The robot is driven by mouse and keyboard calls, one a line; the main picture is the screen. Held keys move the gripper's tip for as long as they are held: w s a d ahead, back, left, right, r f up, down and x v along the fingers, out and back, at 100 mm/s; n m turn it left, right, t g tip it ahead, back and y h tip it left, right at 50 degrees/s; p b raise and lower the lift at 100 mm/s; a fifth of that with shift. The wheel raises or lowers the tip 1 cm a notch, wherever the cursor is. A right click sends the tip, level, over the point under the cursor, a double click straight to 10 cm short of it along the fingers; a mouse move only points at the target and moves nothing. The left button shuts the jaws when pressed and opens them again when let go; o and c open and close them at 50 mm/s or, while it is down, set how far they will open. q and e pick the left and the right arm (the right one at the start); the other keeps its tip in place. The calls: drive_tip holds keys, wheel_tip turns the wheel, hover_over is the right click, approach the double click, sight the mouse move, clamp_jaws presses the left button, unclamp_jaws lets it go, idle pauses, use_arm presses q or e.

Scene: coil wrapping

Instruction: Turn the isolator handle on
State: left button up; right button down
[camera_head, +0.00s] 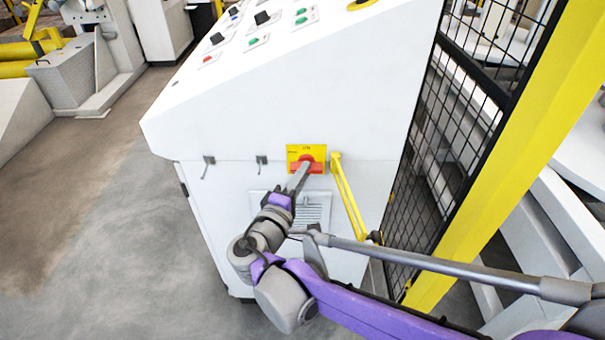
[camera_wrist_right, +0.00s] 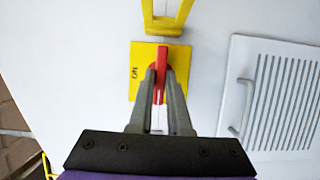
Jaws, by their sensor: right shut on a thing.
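The isolator's yellow plate (camera_head: 293,152) is on the white cabinet's side. Its red handle (camera_head: 316,168) lies about level across the plate in the head view. In the right wrist view the red handle (camera_wrist_right: 163,55) stands upright in the picture on the yellow plate (camera_wrist_right: 143,57), with the word ON to its left. My right gripper (camera_head: 302,170) reaches up from below, and its fingers (camera_wrist_right: 160,82) are closed on both sides of the red handle. The fingers hide part of the handle. My left gripper is not in view.
A yellow bracket (camera_head: 348,196) sticks out just right of the plate. A vent panel (camera_wrist_right: 284,95) is below it on the cabinet. Two small hooks (camera_head: 261,161) are to the left. A black mesh fence (camera_head: 428,150) with a yellow post (camera_head: 490,160) stands close on the right.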

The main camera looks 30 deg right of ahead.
use_arm(q)
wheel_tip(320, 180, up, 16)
drive_tip(key=p, duration=1.4)
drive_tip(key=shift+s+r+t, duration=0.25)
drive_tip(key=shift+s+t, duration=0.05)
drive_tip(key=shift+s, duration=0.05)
use_arm(e)
drive_tip(key=shift+s+d+r+m+t+y, duration=0.15)
drive_tip(key=shift+m+y, duration=1.1)
drive_tip(key=shift+m, duration=0.95)
drive_tip(key=shift+d+r+m+t+y, duration=0.1)
drive_tip(key=shift+r+m+t+y, duration=0.1)
drive_tip(key=shift+m+y, duration=1.5)
drive_tip(key=shift+s+d+r+m+t+y, duration=0.15)
drive_tip(key=shift+m+y, duration=0.6)
drive_tip(key=shift+m, duration=1.95)
drive_tip(key=shift+w, duration=0.1)
drive_tip(key=c, duration=0.9)
unclamp_jaws()
drive_tip(key=shift+o, duration=0.2)
use_arm(q)
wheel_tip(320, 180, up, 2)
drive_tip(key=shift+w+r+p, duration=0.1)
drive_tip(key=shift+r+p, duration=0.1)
drive_tip(key=shift+p, duration=1)
use_arm(e)
drive_tip(key=v, duration=1.1)
